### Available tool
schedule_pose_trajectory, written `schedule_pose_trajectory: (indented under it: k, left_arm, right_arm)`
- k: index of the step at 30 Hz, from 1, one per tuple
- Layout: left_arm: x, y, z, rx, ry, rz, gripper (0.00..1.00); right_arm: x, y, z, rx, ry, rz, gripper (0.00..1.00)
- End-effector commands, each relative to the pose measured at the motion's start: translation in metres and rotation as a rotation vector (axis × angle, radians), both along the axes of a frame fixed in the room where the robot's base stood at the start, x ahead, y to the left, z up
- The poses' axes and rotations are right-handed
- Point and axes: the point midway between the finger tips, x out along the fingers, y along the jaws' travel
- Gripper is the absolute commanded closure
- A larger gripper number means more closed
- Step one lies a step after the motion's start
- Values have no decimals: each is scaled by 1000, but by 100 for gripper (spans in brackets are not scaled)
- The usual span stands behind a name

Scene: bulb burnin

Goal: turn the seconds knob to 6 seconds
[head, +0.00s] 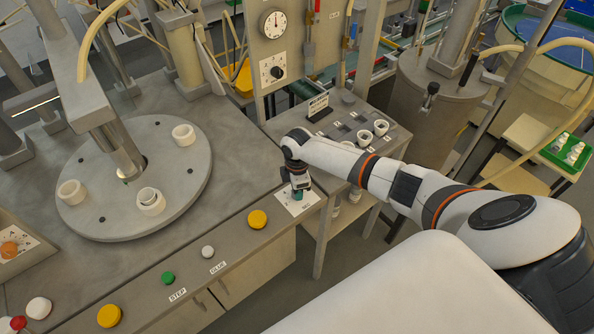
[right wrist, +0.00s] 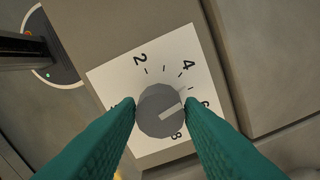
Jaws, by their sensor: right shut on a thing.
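The seconds knob (right wrist: 158,112) is a round grey dial with a pale pointer line, on a white scale plate (right wrist: 112,75) marked 2, 4 and 8. A numeral between 4 and 8 is partly hidden by a finger. The pointer aims right and slightly up, toward that numeral. My right gripper (right wrist: 160,104) has its two green fingers on either side of the knob, closed on it. In the head view my right gripper (head: 299,190) points down over the white plate (head: 288,202) at the bench's right corner; the knob is hidden there. My left gripper is not in view.
A round turntable (head: 190,195) with white cups stands on the bench to the left. Yellow (head: 257,219), white (head: 208,252) and green (head: 168,278) buttons line the front edge. An upright panel with a gauge (head: 273,23) and another knob (head: 278,72) stands behind.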

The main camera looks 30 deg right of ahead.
Motion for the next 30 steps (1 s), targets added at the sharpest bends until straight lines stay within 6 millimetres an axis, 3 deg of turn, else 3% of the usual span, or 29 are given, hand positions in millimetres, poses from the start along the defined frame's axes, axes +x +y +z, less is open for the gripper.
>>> schedule_pose_trajectory:
  k: [18, 30]
  left_arm:
    - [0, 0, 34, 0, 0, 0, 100]
    - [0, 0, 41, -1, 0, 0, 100]
  right_arm:
    - [0, -2, 3, -2, -1, -532, 88]
    - [1, -2, 2, -3, -3, -684, 88]
